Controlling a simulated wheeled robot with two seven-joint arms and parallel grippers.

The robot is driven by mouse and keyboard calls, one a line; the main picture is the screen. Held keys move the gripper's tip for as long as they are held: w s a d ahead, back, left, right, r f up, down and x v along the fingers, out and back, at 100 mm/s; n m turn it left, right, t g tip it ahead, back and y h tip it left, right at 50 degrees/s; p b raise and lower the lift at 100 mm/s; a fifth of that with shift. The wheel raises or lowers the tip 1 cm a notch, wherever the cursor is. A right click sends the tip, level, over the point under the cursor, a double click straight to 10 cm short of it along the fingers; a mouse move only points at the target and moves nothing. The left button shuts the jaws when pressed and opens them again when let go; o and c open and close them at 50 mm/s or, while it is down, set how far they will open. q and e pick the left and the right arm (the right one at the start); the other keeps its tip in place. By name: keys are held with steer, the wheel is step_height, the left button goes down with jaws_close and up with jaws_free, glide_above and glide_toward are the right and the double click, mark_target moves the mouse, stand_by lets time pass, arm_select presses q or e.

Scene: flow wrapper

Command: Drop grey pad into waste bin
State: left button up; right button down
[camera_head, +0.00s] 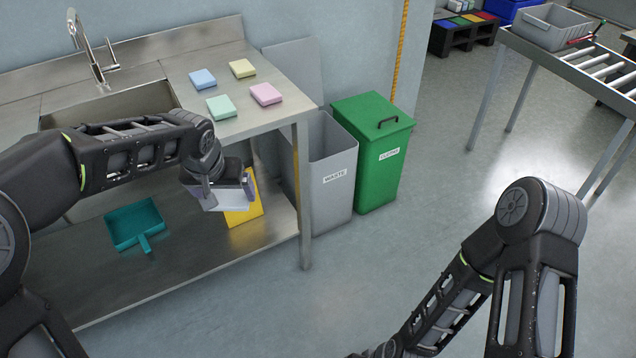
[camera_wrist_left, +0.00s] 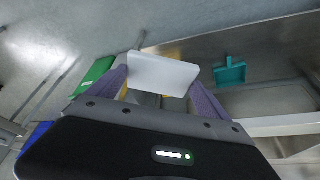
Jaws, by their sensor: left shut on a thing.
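My left gripper (camera_head: 222,192) is shut on a pale grey pad (camera_head: 226,202), held in the air in front of the steel sink table. In the left wrist view the pad (camera_wrist_left: 163,75) sits between the two purple-grey fingers (camera_wrist_left: 162,90). The grey waste bin (camera_head: 332,180), labelled WASTE, stands on the floor to the right of the table, right of my left gripper. Its lid is raised, so it is open at the top. The pad is apart from the bin. My right arm shows at the lower right, but its gripper is out of view.
A green bin (camera_head: 383,160) with a shut lid stands right of the waste bin. Blue, yellow, green and pink pads (camera_head: 265,94) lie on the tabletop. A teal dustpan (camera_head: 135,224) and a yellow object (camera_head: 245,208) are on the lower shelf. The floor in front is clear.

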arm_select(q)
steer(key=shift+f, duration=0.1)
steer(key=s+f, duration=0.4)
steer(key=f, duration=0.5)
steer(key=s+f, duration=0.3)
steer(key=f, duration=0.5)
steer(key=shift+s+f+p, duration=0.35)
steer(key=shift+f+p, duration=0.05)
steer(key=shift+p, duration=0.05)
